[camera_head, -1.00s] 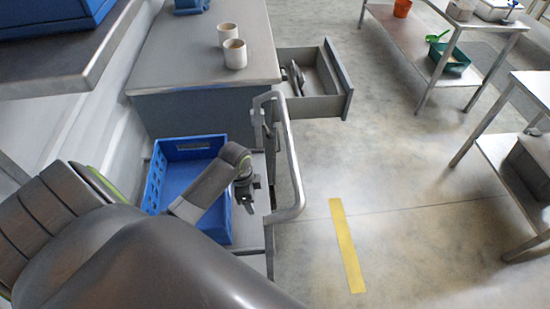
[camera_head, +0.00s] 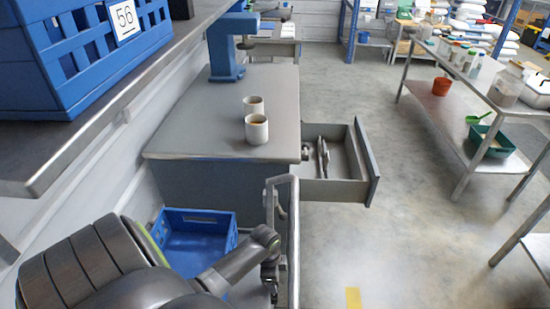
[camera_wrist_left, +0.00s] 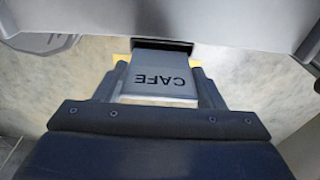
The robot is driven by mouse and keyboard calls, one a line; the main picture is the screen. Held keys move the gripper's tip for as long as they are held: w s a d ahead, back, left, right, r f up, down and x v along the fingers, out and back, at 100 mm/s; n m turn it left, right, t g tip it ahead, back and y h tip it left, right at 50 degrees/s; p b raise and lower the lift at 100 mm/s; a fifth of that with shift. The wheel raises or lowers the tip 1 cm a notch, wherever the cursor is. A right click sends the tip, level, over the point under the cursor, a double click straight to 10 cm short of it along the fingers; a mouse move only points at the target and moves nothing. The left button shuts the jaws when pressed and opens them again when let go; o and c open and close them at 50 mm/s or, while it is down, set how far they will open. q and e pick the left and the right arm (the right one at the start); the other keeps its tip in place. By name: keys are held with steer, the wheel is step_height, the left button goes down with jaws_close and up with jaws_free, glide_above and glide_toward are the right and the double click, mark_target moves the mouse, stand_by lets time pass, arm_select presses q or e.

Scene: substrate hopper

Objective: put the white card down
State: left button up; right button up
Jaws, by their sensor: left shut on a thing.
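The white card (camera_wrist_left: 160,88), lettered CAFE upside down in the left wrist view, looks pale grey there. It is between the two dark fingers of my left gripper (camera_wrist_left: 160,92), which is shut on it. In the head view my left gripper (camera_head: 271,278) is low in the middle, beside the metal cart rail. I cannot make out the card in the head view. My right gripper is in neither view.
A blue crate (camera_head: 200,240) stands left of my left gripper, by the cart's metal rail (camera_head: 293,240). Beyond is a grey counter (camera_head: 200,135) with two cups (camera_head: 257,129) and an open drawer (camera_head: 345,185).

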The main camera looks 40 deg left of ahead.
arm_select(q)
steer(key=f, duration=0.3)
steer(key=shift+w+f, duration=0.2)
steer(key=shift+f, duration=0.5)
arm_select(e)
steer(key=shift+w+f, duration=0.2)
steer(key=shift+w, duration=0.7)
arm_select(q)
steer(key=shift+f+b, duration=0.2)
steer(key=shift+b, duration=0.1)
steer(key=o, duration=1)
steer(key=shift+o, duration=0.2)
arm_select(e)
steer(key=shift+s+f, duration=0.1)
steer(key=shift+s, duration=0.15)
arm_select(q)
steer(key=shift+r, duration=0.15)
step_height(320, 180, up, 12)
steer(key=s+a+p, duration=0.1)
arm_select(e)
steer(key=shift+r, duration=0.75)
